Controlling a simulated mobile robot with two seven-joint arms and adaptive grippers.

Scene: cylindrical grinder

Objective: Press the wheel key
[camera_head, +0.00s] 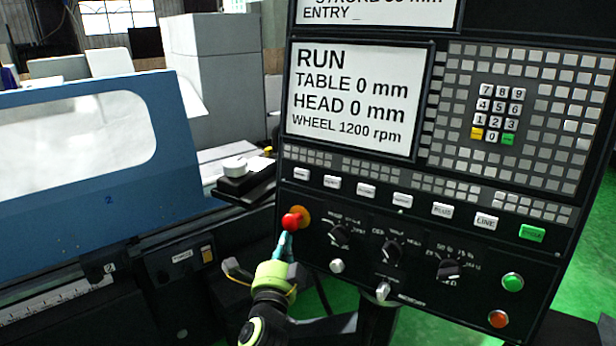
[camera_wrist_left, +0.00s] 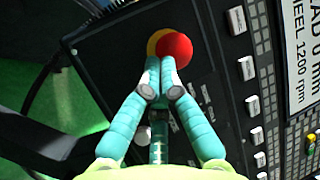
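A row of white labelled keys runs under the screen on the black control panel (camera_head: 420,270). The leftmost key (camera_head: 301,173) and the one beside it (camera_head: 332,183) have labels too small to read, so I cannot tell which is the wheel key. The same row shows in the wrist view (camera_wrist_left: 246,67). My left gripper (camera_head: 287,240) is shut and empty, fingertips together. It is just below the red mushroom button (camera_head: 292,221), left of and below the keys. In the wrist view the fingertips (camera_wrist_left: 157,76) overlap the red button's edge; contact cannot be told. My right gripper is not in view.
The screen (camera_head: 358,98) reads RUN, table 0 mm, head 0 mm, wheel 1200 rpm. Rotary knobs (camera_head: 392,251) and green (camera_head: 512,282) and orange (camera_head: 498,319) buttons sit below the keys. A blue machine cover (camera_head: 100,195) stands at the left.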

